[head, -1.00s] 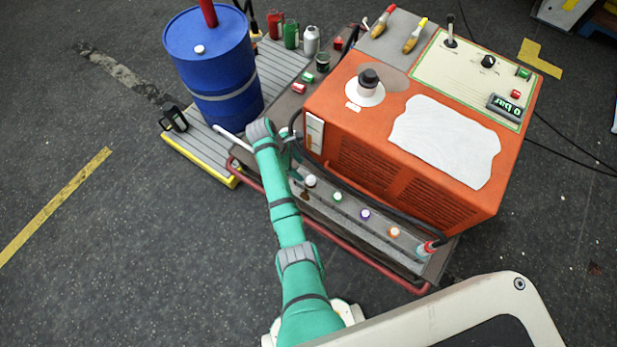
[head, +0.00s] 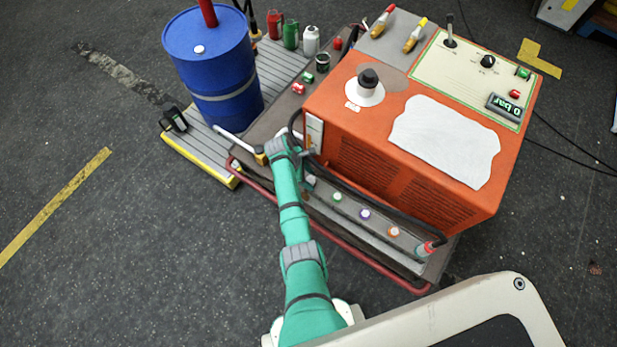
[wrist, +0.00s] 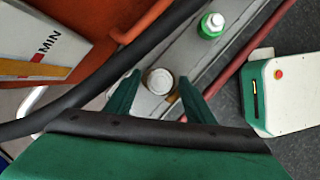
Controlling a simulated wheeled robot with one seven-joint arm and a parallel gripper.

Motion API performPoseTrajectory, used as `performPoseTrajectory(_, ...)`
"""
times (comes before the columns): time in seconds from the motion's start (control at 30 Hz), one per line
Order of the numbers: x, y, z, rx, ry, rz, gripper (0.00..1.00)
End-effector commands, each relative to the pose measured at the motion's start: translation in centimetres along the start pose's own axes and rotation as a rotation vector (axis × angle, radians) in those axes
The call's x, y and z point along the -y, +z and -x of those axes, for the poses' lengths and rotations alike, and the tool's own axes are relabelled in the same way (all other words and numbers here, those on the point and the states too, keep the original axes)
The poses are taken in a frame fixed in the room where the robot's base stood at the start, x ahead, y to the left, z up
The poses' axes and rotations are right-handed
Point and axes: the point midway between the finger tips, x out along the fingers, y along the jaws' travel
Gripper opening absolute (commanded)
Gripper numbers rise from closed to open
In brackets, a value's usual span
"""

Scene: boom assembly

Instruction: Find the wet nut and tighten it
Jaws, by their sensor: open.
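A row of fittings with coloured caps lies along the grey rail at the cart's front: white (head: 310,180), green (head: 337,197), purple (head: 364,214) and orange (head: 393,231). In the wrist view my gripper (wrist: 158,88) is open, its two green fingers on either side of the white-topped fitting (wrist: 159,81). It looks apart from both fingers. A brownish patch shows at its lower edge; I cannot tell whether it is wet. The green-capped fitting (wrist: 212,25) is dry-looking, further up the rail. In the head view my wrist hides the fingertips.
The orange power unit (head: 400,150) stands just behind the rail, with a black hose (wrist: 85,80) beside my gripper. A red tube rail (head: 330,238) runs in front. A blue drum (head: 210,60) stands at the left.

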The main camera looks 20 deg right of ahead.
Motion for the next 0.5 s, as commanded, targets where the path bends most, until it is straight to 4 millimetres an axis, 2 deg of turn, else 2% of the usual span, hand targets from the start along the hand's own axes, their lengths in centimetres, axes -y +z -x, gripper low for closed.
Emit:
performPoseTrajectory(0.07, 0.02, -0.09, 0.04, 0.000, 0.000, 0.001, 0.49)
performPoseTrajectory(0.23, 0.04, -0.15, 0.08, 0.000, 0.000, 0.002, 0.11)
performPoseTrajectory(0.27, 0.04, -0.16, 0.09, 0.000, 0.000, 0.003, 0.08)
performPoseTrajectory(0.5, 0.05, -0.21, 0.11, 0.000, -0.005, -0.007, 0.08)
